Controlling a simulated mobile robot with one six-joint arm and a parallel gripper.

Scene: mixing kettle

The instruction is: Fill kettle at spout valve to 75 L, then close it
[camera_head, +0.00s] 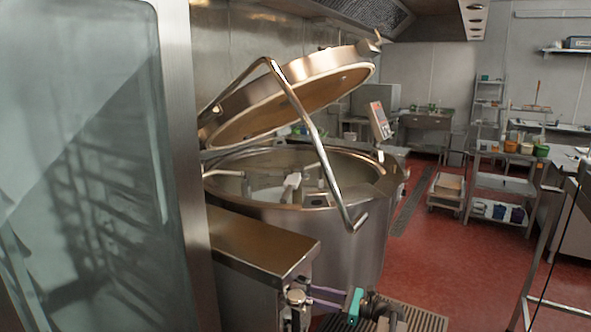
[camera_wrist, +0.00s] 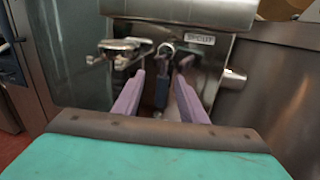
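The steel mixing kettle (camera_head: 345,245) stands with its round lid (camera_head: 300,95) tilted up. Mixer arms (camera_head: 290,185) show inside; the fill level cannot be told. A steel console (camera_head: 262,242) is at its front left. Under it, a label reading SPOUT (camera_wrist: 200,39) sits beside the spout valve (camera_wrist: 166,48), whose dark blue handle (camera_wrist: 161,92) points down. My gripper (camera_head: 310,294) reaches to the valve from the right. In the wrist view, my gripper's purple fingers (camera_wrist: 160,70) are apart, one on each side of the handle, with gaps visible. Contact with the handle is not visible.
A second metal fitting (camera_wrist: 120,48) is left of the spout valve. A glass-fronted steel cabinet (camera_head: 85,170) fills the left. A small display (camera_head: 380,121) behind the kettle is unreadable. A floor grate (camera_head: 420,318) lies at the kettle's foot; red floor (camera_head: 450,270) is clear to the right.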

